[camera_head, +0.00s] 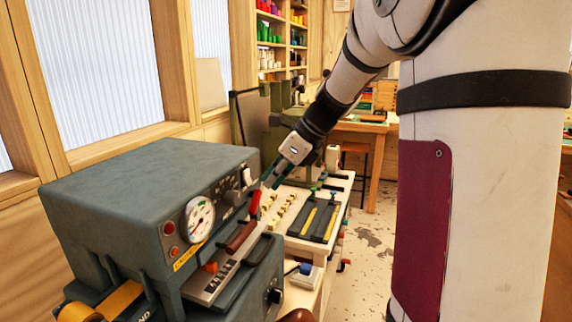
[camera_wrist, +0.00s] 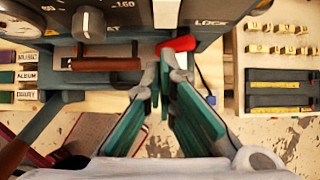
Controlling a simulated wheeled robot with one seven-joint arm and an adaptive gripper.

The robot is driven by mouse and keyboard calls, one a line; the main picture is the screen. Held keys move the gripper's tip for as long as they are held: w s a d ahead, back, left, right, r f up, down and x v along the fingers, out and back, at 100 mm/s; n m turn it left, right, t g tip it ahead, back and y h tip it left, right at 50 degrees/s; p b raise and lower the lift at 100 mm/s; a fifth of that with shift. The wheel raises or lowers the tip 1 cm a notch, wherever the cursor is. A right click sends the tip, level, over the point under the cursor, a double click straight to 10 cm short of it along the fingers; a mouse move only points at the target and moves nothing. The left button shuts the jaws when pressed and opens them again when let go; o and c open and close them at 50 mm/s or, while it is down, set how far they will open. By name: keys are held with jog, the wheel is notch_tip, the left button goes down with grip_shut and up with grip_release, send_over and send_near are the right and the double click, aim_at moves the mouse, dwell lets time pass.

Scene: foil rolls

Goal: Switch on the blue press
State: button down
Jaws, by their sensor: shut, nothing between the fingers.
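The blue press (camera_head: 140,185) is a blue-grey box machine on the left in the head view, with a round gauge and buttons on its front. A pale switch (camera_head: 247,177) sits at the right end of its front panel; a pale part that looks like it shows at the top of the wrist view (camera_wrist: 167,12). My gripper (camera_head: 268,181) is shut and empty, just in front of the panel's right end. In the wrist view its green fingers (camera_wrist: 165,72) meet just below a red lever end (camera_wrist: 177,43). I cannot tell whether they touch it.
A dark knob (camera_wrist: 89,25) is left of the pale part. A brown handle (camera_head: 240,237) juts from the press front. A bench (camera_head: 343,190) with small type blocks and dark trays (camera_head: 314,222) lies to the right. Shelves stand behind.

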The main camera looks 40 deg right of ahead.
aim_at(247, 177)
jog(key=shift+w+a+f, duration=0.25)
jog(key=shift+w+a, duration=0.15)
jog(key=shift+w, duration=0.2)
jog(key=shift+w+a+f, duration=0.2)
jog(key=shift+w+a, duration=0.2)
jog(key=shift+w, duration=0.2)
jog(key=shift+w+a+f, duration=0.15)
jog(key=shift+w+f, duration=0.1)
jog(key=shift+f, duration=0.05)
jog(key=shift+r+p, duration=0.1)
jog(key=shift+p, duration=0.25)
